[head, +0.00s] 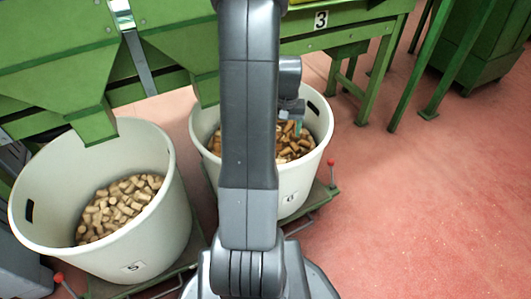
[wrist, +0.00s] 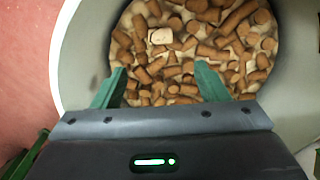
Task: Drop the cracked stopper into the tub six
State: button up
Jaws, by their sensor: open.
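Tub six (head: 303,180) is a pale round tub with a "6" label, and brown cork stoppers (head: 286,152) lie inside it. My gripper (head: 291,127) is over the inside of this tub, partly hidden behind my arm. In the wrist view my gripper (wrist: 160,75) is open, its two green fingers wide apart with nothing held between them. Below lie many loose brown stoppers (wrist: 205,50) inside the tub wall (wrist: 84,60). One paler stopper (wrist: 160,36) lies among them. I cannot tell which stopper, if any, is cracked.
Tub five (head: 150,238), holding paler stoppers (head: 118,205), stands to the left. Green machinery (head: 60,65) with chutes overhangs the tubs from behind. A red-knobbed lever (head: 331,172) stands right of tub six. Red floor (head: 430,200) is clear to the right.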

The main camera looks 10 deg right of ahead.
notch_tip(320, 180, up, 13)
jog(key=p, duration=0.3)
jog(key=shift+p, duration=0.4)
notch_tip(320, 180, down, 14)
jog(key=b, duration=0.5)
notch_tip(320, 180, up, 4)
jog(key=p, duration=0.4)
jog(key=shift+r, duration=0.25)
